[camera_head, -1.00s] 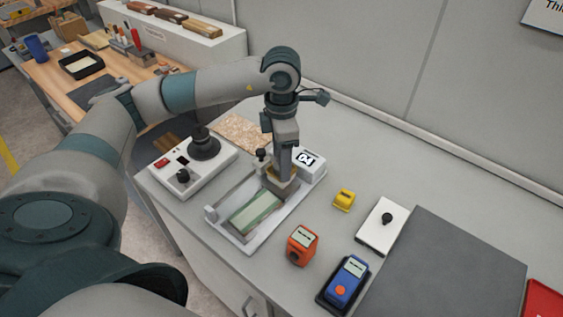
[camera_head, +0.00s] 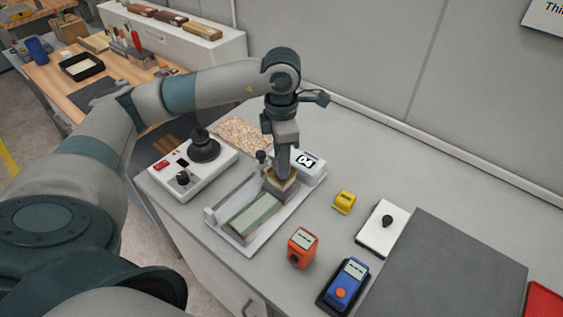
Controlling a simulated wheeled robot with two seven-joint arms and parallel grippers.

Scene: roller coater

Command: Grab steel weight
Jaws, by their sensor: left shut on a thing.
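My left gripper (camera_head: 281,174) points down at the roller coater (camera_head: 240,238), a pale tray-like frame on the bench. It is shut on a small block with a tan top and grey sides, which I take to be the steel weight (camera_head: 284,189). The fingers hide part of the block. It is at the far end of a pale green strip (camera_head: 254,215) on the coater, close to the white housing with a black-and-white label (camera_head: 308,163). I cannot tell if the block touches the coater. My right gripper is not in view.
A white control box with a black knob (camera_head: 204,147) stands left of the coater. To the right are a yellow block (camera_head: 344,202), an orange device (camera_head: 301,247), a blue device (camera_head: 346,283), a white plate (camera_head: 382,228) and a dark grey mat (camera_head: 450,270). The back right bench is clear.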

